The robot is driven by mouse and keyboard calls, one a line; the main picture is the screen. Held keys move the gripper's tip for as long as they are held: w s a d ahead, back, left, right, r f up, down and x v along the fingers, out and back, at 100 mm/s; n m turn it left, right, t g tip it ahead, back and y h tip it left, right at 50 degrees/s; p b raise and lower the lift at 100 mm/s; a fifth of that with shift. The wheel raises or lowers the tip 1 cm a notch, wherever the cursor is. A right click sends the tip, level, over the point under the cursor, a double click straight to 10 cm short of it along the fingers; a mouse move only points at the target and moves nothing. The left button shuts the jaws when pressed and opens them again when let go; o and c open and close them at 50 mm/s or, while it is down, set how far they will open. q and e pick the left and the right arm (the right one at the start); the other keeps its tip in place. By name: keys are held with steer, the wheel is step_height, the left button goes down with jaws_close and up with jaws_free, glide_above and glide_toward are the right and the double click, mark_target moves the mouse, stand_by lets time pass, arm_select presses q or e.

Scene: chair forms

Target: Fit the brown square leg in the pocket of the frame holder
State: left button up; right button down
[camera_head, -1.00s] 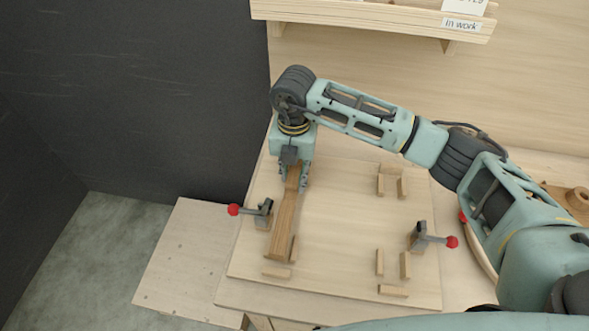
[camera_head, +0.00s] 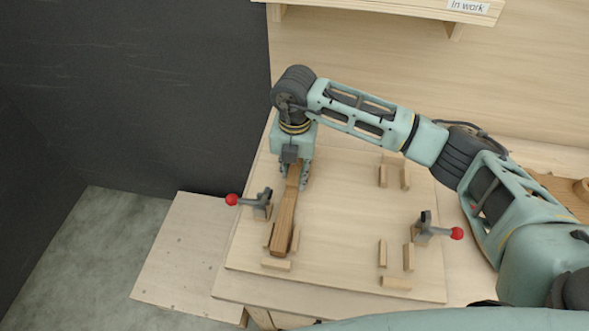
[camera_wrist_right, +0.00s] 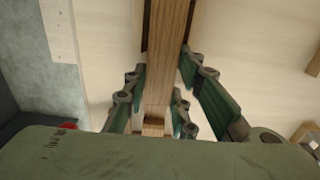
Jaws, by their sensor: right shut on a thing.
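The brown square leg (camera_head: 284,222) is held by my right gripper (camera_head: 295,183), which is shut on its upper end in the head view. The leg slants down the left side of the frame holder (camera_head: 335,225). Its lower end is between two small side blocks and close to an end block (camera_head: 277,264). I cannot tell whether it touches the board. In the right wrist view, the leg (camera_wrist_right: 168,65) runs between the green finger pads of my right gripper (camera_wrist_right: 163,95). My left gripper is not in view.
Toggle clamps with red knobs stand at the left (camera_head: 262,205) and right (camera_head: 424,228) of the holder. More small blocks (camera_head: 394,283) form the empty right-hand pocket. A shelf (camera_head: 390,14) hangs at the back. The middle of the board is clear.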

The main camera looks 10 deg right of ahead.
steer(key=shift+s+f, duration=0.25)
steer(key=shift+f, duration=0.05)
steer(key=c, duration=1.4)
jaws_free()
steer(key=shift+f, duration=0.15)
steer(key=shift+o, duration=0.2)
steer(key=shift+w, duration=0.1)
steer(key=shift+r, duration=0.2)
steer(key=shift+w+r, duration=0.1)
steer(key=shift+r, duration=0.2)
step_height(320, 180, up, 11)
steer(key=shift+r, duration=0.15)
